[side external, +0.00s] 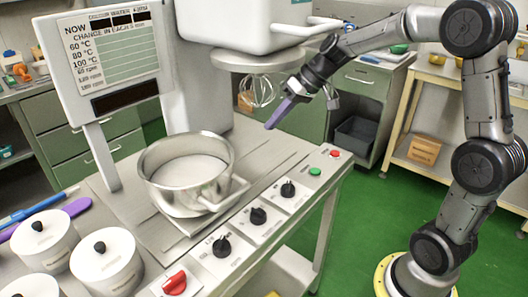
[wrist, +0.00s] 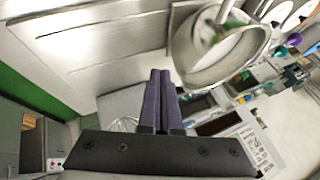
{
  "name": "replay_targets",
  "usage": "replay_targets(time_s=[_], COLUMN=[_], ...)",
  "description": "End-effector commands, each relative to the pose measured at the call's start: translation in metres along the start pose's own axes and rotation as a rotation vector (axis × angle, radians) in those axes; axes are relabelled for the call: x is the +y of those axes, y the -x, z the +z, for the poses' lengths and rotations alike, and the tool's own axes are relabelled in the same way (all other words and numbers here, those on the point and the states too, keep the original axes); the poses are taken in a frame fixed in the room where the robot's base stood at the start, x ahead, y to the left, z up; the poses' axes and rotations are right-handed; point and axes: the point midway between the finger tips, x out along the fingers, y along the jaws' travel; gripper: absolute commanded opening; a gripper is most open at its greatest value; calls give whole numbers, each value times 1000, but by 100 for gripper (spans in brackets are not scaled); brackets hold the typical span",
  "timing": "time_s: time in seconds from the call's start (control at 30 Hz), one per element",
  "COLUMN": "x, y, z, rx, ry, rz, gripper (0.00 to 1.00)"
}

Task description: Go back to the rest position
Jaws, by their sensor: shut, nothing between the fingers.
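My gripper (side external: 279,115) has purple fingers and is held in the air above the right part of the steel worktop, to the right of the kettle. In the wrist view the two purple fingers (wrist: 160,90) lie together, shut with nothing between them. The steel kettle (side external: 188,172) stands on the machine's worktop, with pale contents and a handle at its front right. In the wrist view the kettle (wrist: 222,55) is at the upper right, apart from the fingers.
The mixer head (side external: 245,25) with its wire whisk (side external: 262,90) hangs close behind my gripper. Knobs (side external: 258,216) and a red switch (side external: 175,283) line the front panel. White lidded pots (side external: 45,238) stand at left. The green floor (side external: 375,215) between machine and arm is clear.

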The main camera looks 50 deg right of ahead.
Motion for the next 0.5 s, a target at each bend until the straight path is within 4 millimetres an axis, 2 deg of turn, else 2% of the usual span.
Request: replay_targets(time_s=[0.07,0.17,0.3,0.4,0.5], x=[-16,-40,-63,-67,-62], y=[12,33,64,83,96], z=[16,51,116,161,199], rx=[-13,-37,-60,-56,-40], ry=[25,62,122,161,193], rz=[18,63,151,214,272], gripper=[0,0,0,0,0])
